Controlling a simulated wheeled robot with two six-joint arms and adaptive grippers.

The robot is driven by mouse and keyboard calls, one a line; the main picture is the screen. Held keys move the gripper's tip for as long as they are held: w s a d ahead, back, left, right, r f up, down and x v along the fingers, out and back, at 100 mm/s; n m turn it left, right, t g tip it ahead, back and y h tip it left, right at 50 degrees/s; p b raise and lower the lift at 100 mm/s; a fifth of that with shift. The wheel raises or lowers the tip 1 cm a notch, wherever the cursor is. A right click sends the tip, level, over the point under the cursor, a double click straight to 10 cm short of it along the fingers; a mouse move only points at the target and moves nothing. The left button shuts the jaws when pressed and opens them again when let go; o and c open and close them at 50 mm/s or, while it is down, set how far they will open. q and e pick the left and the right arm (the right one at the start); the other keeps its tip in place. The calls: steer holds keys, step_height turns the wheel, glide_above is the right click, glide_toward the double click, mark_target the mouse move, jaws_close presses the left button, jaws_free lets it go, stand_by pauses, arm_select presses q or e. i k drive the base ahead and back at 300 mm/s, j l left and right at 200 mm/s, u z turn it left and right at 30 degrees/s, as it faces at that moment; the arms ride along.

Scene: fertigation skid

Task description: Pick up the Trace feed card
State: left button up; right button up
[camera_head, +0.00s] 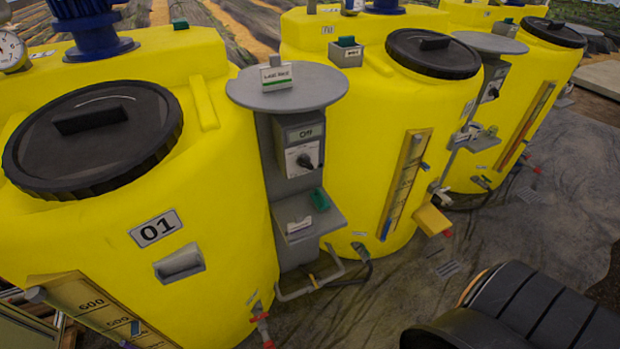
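A small white card with a green lower stripe (277,76) stands upright on the round grey top (312,90) of the pedestal between the two nearest yellow tanks. Its dark lettering is too small to read surely, so I cannot tell if it is the Trace feed card. A small pale label-like piece (299,227) lies on the grey lower shelf (322,221) of the same pedestal, beside a green block (320,200).
Yellow tank 01 (230,230) with a black lid (90,140) fills the left. Another yellow tank (350,150) stands right of the pedestal, with a third beyond. A control box with a knob (301,158) sits under the round top. Open floor (560,200) lies at right.

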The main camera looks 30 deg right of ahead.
mark_target(300, 223)
steer(key=z, duration=0.85)
